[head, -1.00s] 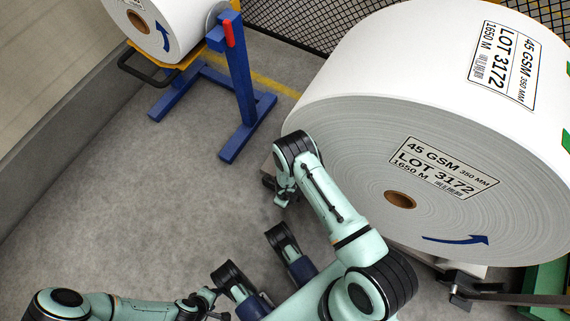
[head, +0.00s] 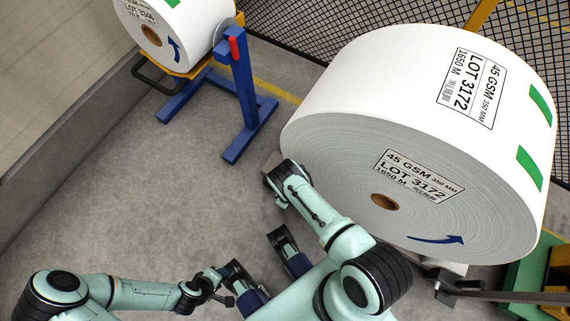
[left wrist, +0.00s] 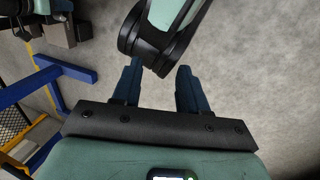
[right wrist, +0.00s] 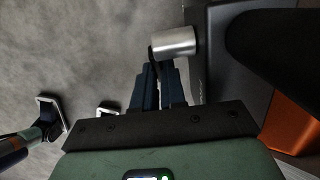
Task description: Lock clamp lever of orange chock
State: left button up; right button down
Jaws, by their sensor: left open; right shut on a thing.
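The orange chock (right wrist: 293,128) shows at the right of the right wrist view, with dark grey and black parts beside it. A silver cylinder, the end of the clamp lever (right wrist: 175,42), lies at the fingertips of my right gripper (right wrist: 158,75). The fingers are close together on the lever; the exact contact is partly hidden. In the head view my right arm reaches the lower left of the big roll, and its wrist hides the fingers and most of the chock. My left gripper (left wrist: 157,85) is open and empty, away from the chock, with my own arm link beyond it.
The big white paper roll (head: 340,150) fills the right of the head view. A smaller roll (head: 180,30) rests on a blue stand (head: 240,95) at the upper left. A black mesh fence (head: 300,30) stands behind. Grey floor between is clear.

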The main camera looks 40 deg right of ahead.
jog(key=shift+d+t+p, duration=0.2)
jog(key=shift+t+p, duration=0.2)
jog(key=shift+p, duration=0.75)
pick_arm(q)
jog(key=shift+g+h, duration=0.3)
jog(key=shift+g, duration=0.3)
jog(key=s+r, duration=0.1)
jog(key=s+d+r, duration=0.1)
jog(key=s+r, duration=0.1)
jog(key=s, duration=0.1)
jog(key=shift+d+r, duration=0.25)
jog(key=shift+r, duration=0.15)
pick_arm(e)
jog(key=c, duration=1.2)
grip_release()
jog(key=shift+a, duration=0.15)
